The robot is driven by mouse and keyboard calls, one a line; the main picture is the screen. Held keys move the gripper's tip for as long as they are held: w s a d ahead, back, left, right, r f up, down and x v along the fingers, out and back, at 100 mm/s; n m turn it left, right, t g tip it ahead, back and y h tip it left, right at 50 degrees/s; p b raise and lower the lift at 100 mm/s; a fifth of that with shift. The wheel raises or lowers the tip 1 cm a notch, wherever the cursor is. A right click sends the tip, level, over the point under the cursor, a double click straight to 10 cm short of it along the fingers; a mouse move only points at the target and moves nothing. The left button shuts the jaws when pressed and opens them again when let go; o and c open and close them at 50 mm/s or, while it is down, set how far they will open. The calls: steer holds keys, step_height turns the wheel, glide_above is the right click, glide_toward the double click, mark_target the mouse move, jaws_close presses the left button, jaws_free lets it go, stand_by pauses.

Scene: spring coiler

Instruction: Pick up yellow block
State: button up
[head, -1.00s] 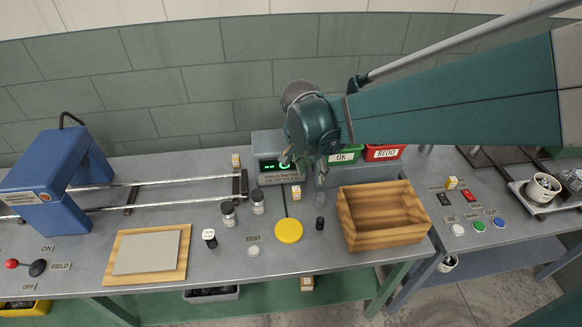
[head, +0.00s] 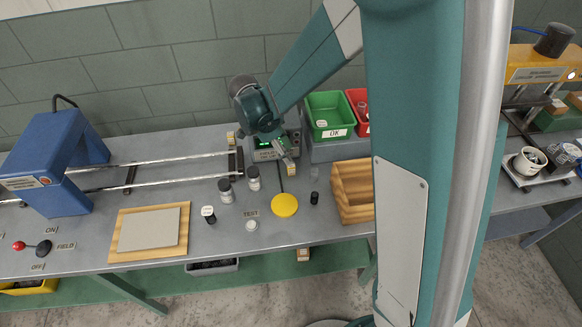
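Several small yellow-and-white blocks show in the head view, and I cannot tell which one the task means. One block (head: 292,170) stands on the bench behind the round yellow pad. Another block (head: 231,138) is by the far end of the rails, and a third block (head: 303,254) is low, below the bench's front edge. My gripper (head: 286,154) hangs in front of the grey display unit, pointing down, just above or behind the first block in the picture. The fingers are small and overlap the unit, so their opening and any contact are unclear.
The yellow pad (head: 285,205), a dark bottle (head: 314,198) and jars (head: 226,190) stand close by. A wooden box (head: 350,205) is to the right, partly hidden by my arm. Green (head: 330,115) and red (head: 358,100) bins are behind. A blue machine (head: 45,175) stands left.

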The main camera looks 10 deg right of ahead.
mark_target(291, 169)
steer(key=shift+w+a+f+m, duration=0.25)
steer(key=shift+a+f+m, duration=0.15)
steer(key=shift+f, duration=0.3)
steer(key=shift+x, duration=1.25)
steer(key=shift+b+x, duration=0.4)
steer(key=shift+x, duration=2.25)
steer(key=shift+s+d+r, duration=0.1)
steer(key=c, duration=0.9)
